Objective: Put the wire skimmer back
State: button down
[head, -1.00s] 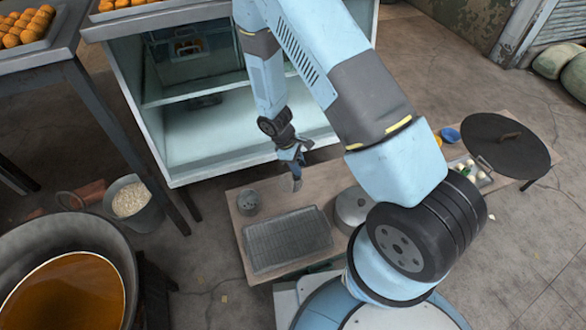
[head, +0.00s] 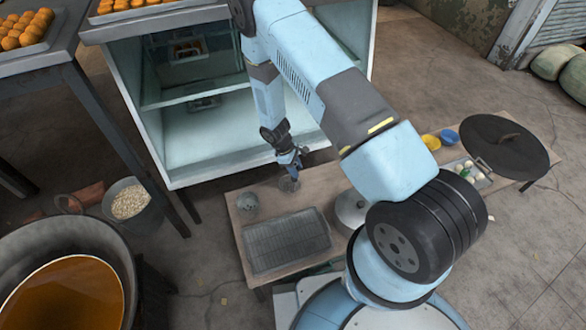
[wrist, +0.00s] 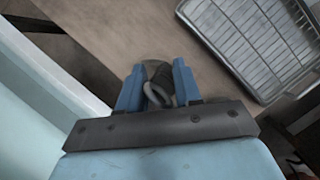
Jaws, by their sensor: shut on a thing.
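My gripper (head: 291,165) hangs above the far edge of the low wooden table. In the wrist view its blue fingers (wrist: 157,90) are shut on the dark handle of the wire skimmer (wrist: 159,88), whose grey loop end points towards the camera. In the head view the small round head of the skimmer (head: 289,185) shows below the fingers, over the table top. I cannot tell whether it touches the table. The fingers and handle hide part of the skimmer's head in the wrist view.
A tray with a wire rack (head: 288,242) lies on the low table (head: 262,184). A pale open cabinet (head: 215,145) stands close behind the table.

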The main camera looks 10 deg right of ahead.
jog(key=c, duration=0.8)
grip_release()
jog(key=v, duration=1.2)
jog(key=shift+r, duration=0.15)
